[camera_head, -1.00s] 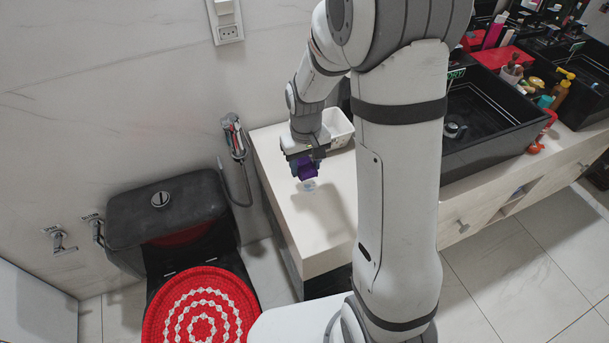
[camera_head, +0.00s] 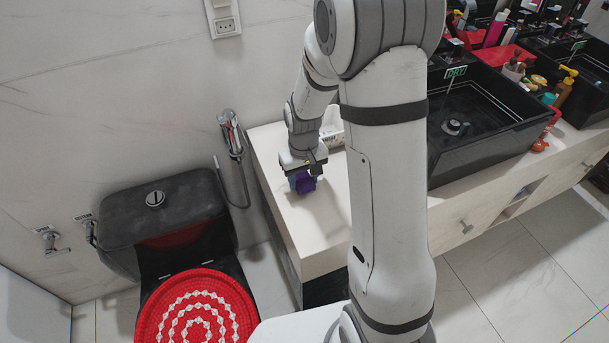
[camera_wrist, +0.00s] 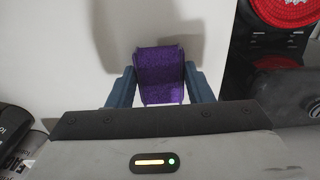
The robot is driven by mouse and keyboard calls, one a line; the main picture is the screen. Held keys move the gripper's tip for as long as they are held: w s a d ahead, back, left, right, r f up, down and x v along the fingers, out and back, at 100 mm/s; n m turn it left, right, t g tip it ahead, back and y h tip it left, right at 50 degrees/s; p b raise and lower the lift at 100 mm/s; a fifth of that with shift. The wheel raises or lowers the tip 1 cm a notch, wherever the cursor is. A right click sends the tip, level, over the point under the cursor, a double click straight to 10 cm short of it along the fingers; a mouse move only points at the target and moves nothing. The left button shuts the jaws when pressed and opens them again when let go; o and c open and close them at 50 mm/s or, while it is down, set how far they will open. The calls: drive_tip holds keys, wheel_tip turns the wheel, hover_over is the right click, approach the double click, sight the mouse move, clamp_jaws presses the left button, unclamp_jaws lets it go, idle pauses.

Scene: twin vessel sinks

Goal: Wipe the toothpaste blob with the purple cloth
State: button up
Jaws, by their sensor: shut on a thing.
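The purple cloth (camera_head: 305,185) is between the fingers of my gripper (camera_head: 303,176), low over the left end of the pale counter (camera_head: 320,218). In the wrist view the cloth (camera_wrist: 161,75) is folded and bulges out beyond the two blue-grey fingers of my gripper (camera_wrist: 160,88), which are shut on it. The cloth appears to be at or very near the counter surface; exact contact is hard to tell. The toothpaste blob is not visible in either current view; the cloth and gripper cover the spot where a pale blue patch showed earlier.
A black vessel sink (camera_head: 480,120) is to the right, with bottles (camera_head: 563,85) beyond. The black toilet (camera_head: 165,215) with its red and white cover (camera_head: 196,310) is left of the counter. The counter's front left is clear.

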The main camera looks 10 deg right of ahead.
sight(304, 181)
drive_tip(key=shift+f, duration=0.85)
drive_tip(key=shift+w+d+r, duration=0.1)
drive_tip(key=shift+d+r, duration=0.1)
drive_tip(key=shift+d, duration=0.5)
drive_tip(key=shift+c, duration=0.5)
drive_tip(key=shift+w+d, duration=0.2)
drive_tip(key=shift+d, duration=0.95)
drive_tip(key=shift+s+a+f, duration=0.1)
drive_tip(key=shift+s+a, duration=0.05)
drive_tip(key=shift+a, duration=0.55)
drive_tip(key=shift+s+a, duration=0.1)
drive_tip(key=shift+a, duration=0.6)
drive_tip(key=r+p, duration=0.1)
drive_tip(key=r, duration=0.1)
drive_tip(key=a+r+p, duration=0.1)
drive_tip(key=r, duration=0.1)
drive_tip(key=shift+r+p, duration=0.2)
drive_tip(key=shift+p, duration=0.15)
drive_tip(key=shift+r+p, duration=1.3)
drive_tip(key=shift+r, duration=0.6)
drive_tip(key=shift+s, duration=0.1)
drive_tip(key=shift+f, duration=0.1)
